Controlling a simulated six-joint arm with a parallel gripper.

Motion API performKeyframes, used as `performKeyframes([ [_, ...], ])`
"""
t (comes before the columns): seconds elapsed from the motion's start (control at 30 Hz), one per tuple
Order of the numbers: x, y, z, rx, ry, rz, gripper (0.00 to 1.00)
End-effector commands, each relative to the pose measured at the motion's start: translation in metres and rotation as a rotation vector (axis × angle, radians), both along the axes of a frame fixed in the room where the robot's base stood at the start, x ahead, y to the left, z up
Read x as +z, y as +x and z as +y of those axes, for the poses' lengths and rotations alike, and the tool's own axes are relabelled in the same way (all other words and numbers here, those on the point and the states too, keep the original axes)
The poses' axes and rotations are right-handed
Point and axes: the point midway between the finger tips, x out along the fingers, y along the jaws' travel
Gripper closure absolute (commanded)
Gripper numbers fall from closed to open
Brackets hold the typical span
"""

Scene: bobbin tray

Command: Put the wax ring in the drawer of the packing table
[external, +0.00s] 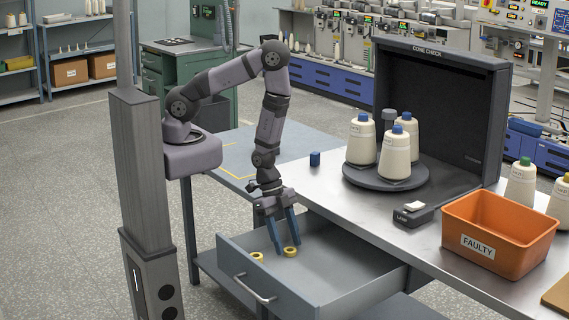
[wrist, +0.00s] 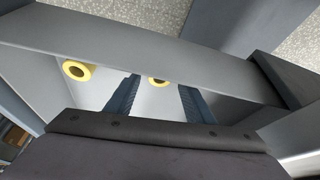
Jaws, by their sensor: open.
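Two yellow wax rings lie in the open drawer (external: 345,268) of the packing table (external: 322,182). One ring (external: 291,255) lies by my fingertips; in the wrist view this ring (wrist: 149,81) shows between the two fingers, partly cut off by the drawer's wall. The other ring (external: 257,257) lies to the left, nearer the drawer's front; it also shows in the wrist view (wrist: 89,72), left of the fingers. My gripper (external: 288,247) points down into the drawer, open. I cannot tell whether a finger touches the near ring.
The drawer's front with its handle (external: 254,288) and its side walls stand close around my gripper. On the table are a turntable (external: 356,178) with several cones, a blue cap (external: 315,159), a small dark device (external: 413,217) and an orange FAULTY bin (external: 520,245).

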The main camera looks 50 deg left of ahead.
Motion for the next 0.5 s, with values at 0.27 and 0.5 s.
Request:
performKeyframes([
  [0.27, 0.029, 0.0, 0.011, 0.002, -0.002, -0.003, 0.51],
  [0.5, 0.069, -0.003, 0.027, 0.002, -0.002, -0.003, 0.51],
])
